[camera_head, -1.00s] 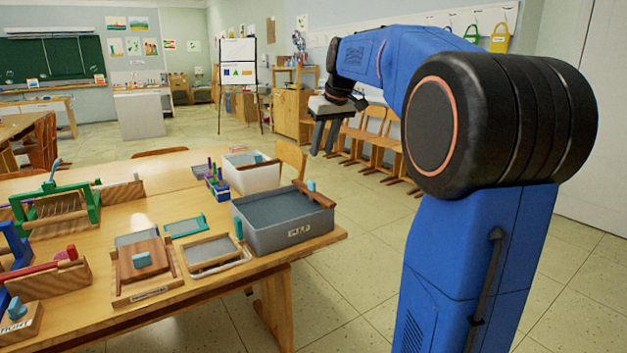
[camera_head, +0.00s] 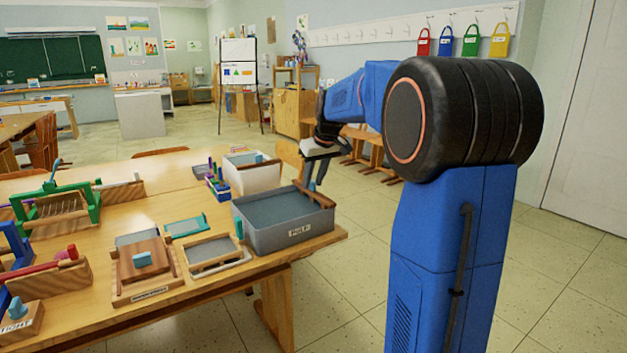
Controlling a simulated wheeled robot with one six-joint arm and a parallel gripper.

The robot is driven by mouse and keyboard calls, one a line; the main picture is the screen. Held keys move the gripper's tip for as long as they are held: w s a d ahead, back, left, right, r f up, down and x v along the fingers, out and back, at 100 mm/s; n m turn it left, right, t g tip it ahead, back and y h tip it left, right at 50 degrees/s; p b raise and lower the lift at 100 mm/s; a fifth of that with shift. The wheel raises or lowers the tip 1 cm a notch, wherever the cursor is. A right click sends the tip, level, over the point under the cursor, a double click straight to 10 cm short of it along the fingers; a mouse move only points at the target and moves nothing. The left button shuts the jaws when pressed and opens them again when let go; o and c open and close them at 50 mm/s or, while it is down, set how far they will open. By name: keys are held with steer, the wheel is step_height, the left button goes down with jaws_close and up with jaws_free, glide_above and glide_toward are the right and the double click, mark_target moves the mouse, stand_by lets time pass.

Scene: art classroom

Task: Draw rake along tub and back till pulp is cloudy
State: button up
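The grey tub (camera_head: 268,239), labelled PULP, stands at the right end of the wooden table. Flat grey pulp (camera_head: 272,207) shows inside it. The rake, a brown wooden bar (camera_head: 318,198), lies along the tub's right side, with a small blue knob (camera_head: 311,186) on top. My gripper (camera_head: 315,184) points down at the knob, with its fingers right at it. Part of the knob is hidden. At this size I cannot tell whether the fingers are closed on it or only around it.
A white bin (camera_head: 253,178) stands behind the tub. A framed screen (camera_head: 208,252) and a wooden press board (camera_head: 145,267) lie to its left. A green-framed loom (camera_head: 60,207) stands far left. Floor is open right of the table.

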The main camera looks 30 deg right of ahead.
jaws_close()
steer(key=a, duration=2.2)
steer(key=shift+s+a, duration=0.35)
jaws_free()
steer(key=shift+a, duration=0.2)
